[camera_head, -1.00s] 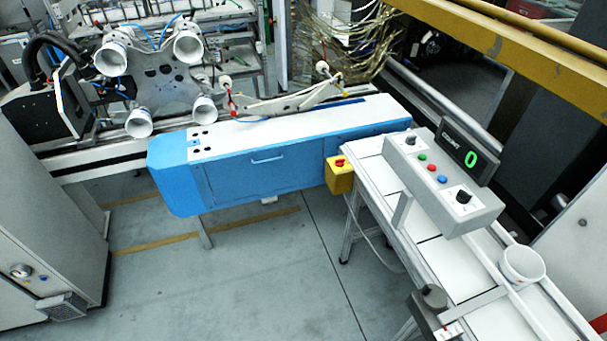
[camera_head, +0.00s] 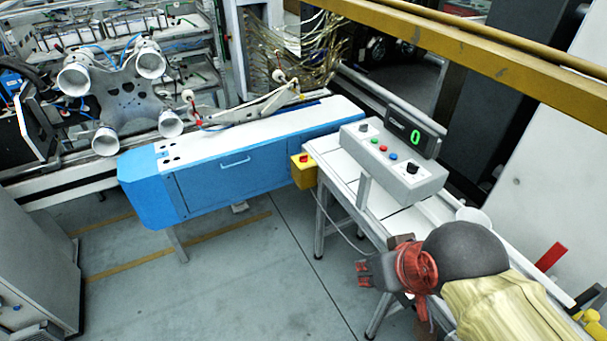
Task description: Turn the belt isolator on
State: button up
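A grey control box (camera_head: 395,165) stands on the white belt conveyor. A yellow box with a red knob (camera_head: 303,159) is fixed at the conveyor's far end. No readable label shows which control is the belt isolator, and the knob positions are too small to read. My gripper (camera_head: 364,274), dark with a red part behind it, is over the conveyor's near left edge, apart from these controls. Its finger opening is unclear.
A dark display (camera_head: 415,132) showing a green 0 stands behind the control box. A white cup (camera_head: 473,215) is partly hidden by my arm. A yellow rail (camera_head: 470,55) crosses the upper right. A blue-sided machine (camera_head: 235,168) stands left of the conveyor; open floor (camera_head: 260,285) lies before it.

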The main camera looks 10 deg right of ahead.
aim_at(304, 158)
jog(key=i+j+u, duration=0.1)
jog(key=i+u, duration=0.35)
jog(key=i, duration=1.75)
